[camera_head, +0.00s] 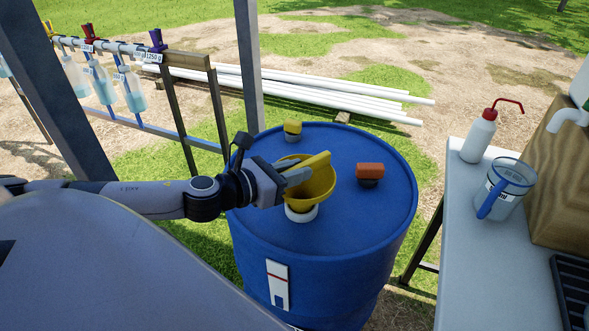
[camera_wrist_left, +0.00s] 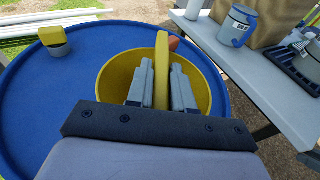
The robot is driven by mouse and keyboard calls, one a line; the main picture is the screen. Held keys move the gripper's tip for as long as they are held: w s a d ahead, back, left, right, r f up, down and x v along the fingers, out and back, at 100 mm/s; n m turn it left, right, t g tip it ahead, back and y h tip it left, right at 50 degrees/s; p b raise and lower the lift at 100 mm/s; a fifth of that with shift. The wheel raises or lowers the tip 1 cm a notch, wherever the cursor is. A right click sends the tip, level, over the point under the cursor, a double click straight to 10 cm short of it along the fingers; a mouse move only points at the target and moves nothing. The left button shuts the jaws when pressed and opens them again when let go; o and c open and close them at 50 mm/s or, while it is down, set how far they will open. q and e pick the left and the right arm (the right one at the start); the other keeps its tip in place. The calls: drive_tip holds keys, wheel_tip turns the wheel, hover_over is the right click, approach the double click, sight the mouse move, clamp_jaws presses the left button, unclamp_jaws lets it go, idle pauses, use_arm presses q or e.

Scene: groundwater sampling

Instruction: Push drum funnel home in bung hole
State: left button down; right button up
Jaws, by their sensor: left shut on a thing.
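The yellow drum funnel (camera_head: 313,191) sits over a white bung-hole collar (camera_head: 301,213) on top of the blue drum (camera_head: 350,235). How deep the funnel sits cannot be told, since its spout is hidden. My left gripper (camera_head: 294,174) reaches in from the left over the funnel and is shut on the funnel's upright yellow handle. In the left wrist view the handle (camera_wrist_left: 161,70) stands between the two grey fingers, with the funnel bowl (camera_wrist_left: 116,72) around them. My right gripper is not in view.
A yellow cap (camera_head: 292,127) and an orange cap (camera_head: 370,170) stand on the drum top. A white table (camera_head: 470,250) at right holds a wash bottle (camera_head: 479,138) and a blue-handled jug (camera_head: 506,190). A rack of hanging bottles (camera_head: 133,92) and white pipes (camera_head: 300,88) lie beyond.

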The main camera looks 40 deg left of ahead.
use_arm(q)
drive_tip(key=shift+f, duration=0.25)
drive_tip(key=c, duration=0.9)
unclamp_jaws()
drive_tip(key=shift+r, duration=0.1)
drive_tip(key=shift+s, duration=0.1)
drive_tip(key=shift+b+v, duration=0.4)
drive_tip(key=shift+v, duration=1.75)
drive_tip(key=shift+p+v, duration=0.75)
drive_tip(key=shift+v, duration=0.5)
drive_tip(key=shift+s, duration=0.1)
